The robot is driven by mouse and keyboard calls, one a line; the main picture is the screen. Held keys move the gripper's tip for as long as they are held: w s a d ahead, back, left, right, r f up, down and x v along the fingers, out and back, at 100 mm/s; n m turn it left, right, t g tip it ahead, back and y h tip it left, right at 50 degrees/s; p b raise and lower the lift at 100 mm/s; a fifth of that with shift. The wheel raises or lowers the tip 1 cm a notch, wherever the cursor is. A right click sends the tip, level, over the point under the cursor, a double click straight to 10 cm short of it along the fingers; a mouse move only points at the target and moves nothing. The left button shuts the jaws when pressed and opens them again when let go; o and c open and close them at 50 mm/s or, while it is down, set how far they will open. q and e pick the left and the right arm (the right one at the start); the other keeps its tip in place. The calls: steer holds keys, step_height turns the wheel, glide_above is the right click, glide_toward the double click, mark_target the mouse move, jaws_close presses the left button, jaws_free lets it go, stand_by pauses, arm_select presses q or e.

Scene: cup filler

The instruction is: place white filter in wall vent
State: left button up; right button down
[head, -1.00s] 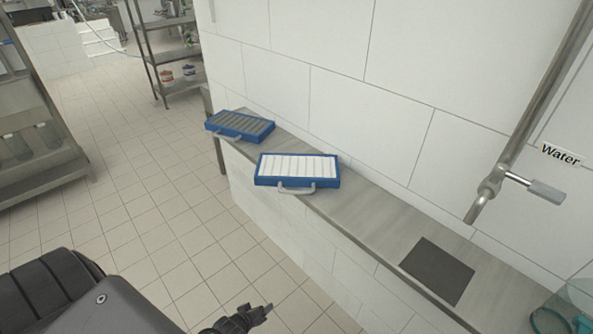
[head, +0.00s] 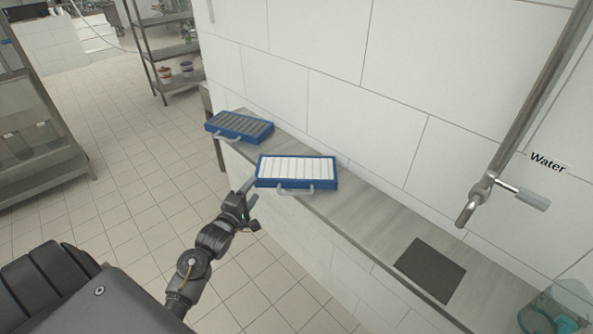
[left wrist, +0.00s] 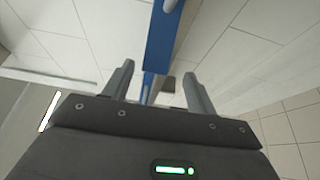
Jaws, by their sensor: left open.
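The white filter (head: 297,168) has a blue frame, white pleats and a grey handle (head: 296,189). It lies flat on the steel ledge in the head view, its handle over the front edge. My left gripper (head: 247,190) is open just left of the filter's front left corner. In the left wrist view the open fingers (left wrist: 157,88) point toward a blue frame edge (left wrist: 160,45), with nothing held between them. A second blue-framed filter with grey, darker pleats (head: 240,124) lies farther left on the ledge. The wall vent is not in view. My right gripper is not in view.
The steel ledge (head: 350,222) runs along a white tiled wall, with a dark square plate (head: 430,268) on it. A water tap (head: 482,195) and a teal container (head: 556,308) are at the right. Metal shelves stand left and back; the tiled floor between is clear.

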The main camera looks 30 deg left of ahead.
mark_target(257, 183)
arm_select(q)
steer(key=shift+w, duration=0.7)
steer(key=shift+w+a+r, duration=0.1)
steer(key=shift+w+r, duration=0.05)
steer(key=shift+r, duration=0.05)
steer(key=w, duration=0.1)
steer(key=w+p, duration=0.1)
steer(key=w, duration=0.1)
steer(key=w+p, duration=0.1)
steer(key=w, duration=0.1)
steer(key=shift+a+r, duration=0.1)
steer(key=shift+a, duration=0.2)
steer(key=shift+s, duration=0.1)
jaws_close()
steer(key=shift+r, duration=0.1)
